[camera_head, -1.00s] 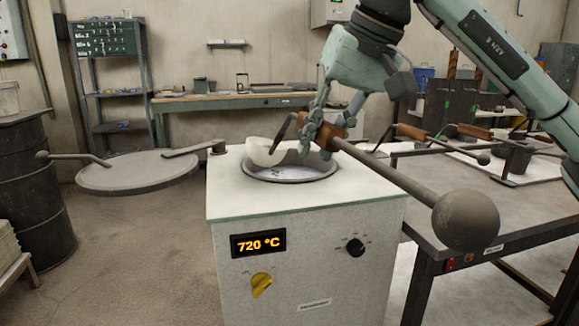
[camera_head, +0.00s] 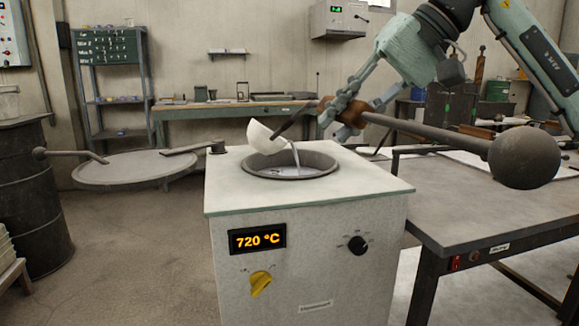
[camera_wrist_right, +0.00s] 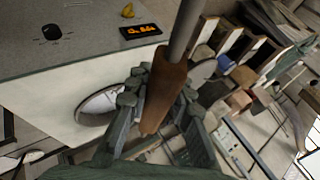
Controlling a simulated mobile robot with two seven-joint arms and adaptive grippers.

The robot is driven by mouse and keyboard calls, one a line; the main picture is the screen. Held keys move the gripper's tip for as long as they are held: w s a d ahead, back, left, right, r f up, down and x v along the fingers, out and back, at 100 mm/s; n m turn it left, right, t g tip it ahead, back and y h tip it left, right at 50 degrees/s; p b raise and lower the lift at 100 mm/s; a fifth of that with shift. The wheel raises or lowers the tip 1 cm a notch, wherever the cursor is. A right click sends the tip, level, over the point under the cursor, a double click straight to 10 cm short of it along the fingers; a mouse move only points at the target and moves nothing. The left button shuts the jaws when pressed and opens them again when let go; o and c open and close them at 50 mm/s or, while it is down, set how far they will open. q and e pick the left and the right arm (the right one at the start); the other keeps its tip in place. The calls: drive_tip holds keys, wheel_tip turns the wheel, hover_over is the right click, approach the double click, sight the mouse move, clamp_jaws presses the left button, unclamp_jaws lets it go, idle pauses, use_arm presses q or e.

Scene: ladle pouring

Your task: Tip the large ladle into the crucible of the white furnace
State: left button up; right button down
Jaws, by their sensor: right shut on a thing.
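My right gripper (camera_head: 347,113) is shut on the brown wooden grip (camera_wrist_right: 166,88) of the large ladle. The ladle's pale bowl (camera_head: 265,138) hangs tilted above the crucible (camera_head: 318,172) in the top of the white furnace (camera_head: 225,185). A thin silvery stream (camera_head: 296,156) drops from the bowl's right side into the crucible, where silvery melt shows. The long dark handle runs right to a large ball end (camera_head: 525,157). In the right wrist view the crucible's opening (camera_wrist_right: 97,103) is partly hidden behind my fingers. My left gripper is out of view.
The round furnace lid (camera_head: 135,170) is swung out to the left. The furnace display (camera_head: 258,239) reads 720 °C. A grey worktable (camera_head: 480,205) stands close on the right, under the ball end. A dark drum (camera_head: 35,200) stands at the far left.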

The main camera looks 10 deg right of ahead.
drive_tip(key=d+y+b, duration=0.1)
drive_tip(key=y+b, duration=0.1)
drive_tip(key=shift+w+d+f+b, duration=0.1)
drive_tip(key=shift+d+f+b, duration=0.2)
drive_tip(key=shift+d, duration=0.1)
drive_tip(key=shift+d+r+m, duration=0.1)
drive_tip(key=shift+d+m, duration=0.05)
drive_tip(key=shift+m, duration=0.15)
drive_tip(key=shift+d+r+y, duration=0.1)
drive_tip(key=shift+r+y, duration=0.1)
drive_tip(key=shift+y, duration=0.1)
drive_tip(key=shift+b, duration=0.3)
drive_tip(key=shift+d+f+b, duration=0.1)
drive_tip(key=shift+f+b, duration=0.15)
drive_tip(key=shift+b, duration=0.05)
drive_tip(key=d+y+b, duration=0.1)
drive_tip(key=b, duration=0.2)
drive_tip(key=d+f+m+y+b, duration=0.1)
drive_tip(key=y+b, duration=0.1)
drive_tip(key=b, duration=0.1)
drive_tip(key=shift+d+t, duration=0.25)
drive_tip(key=shift+t, duration=0.15)
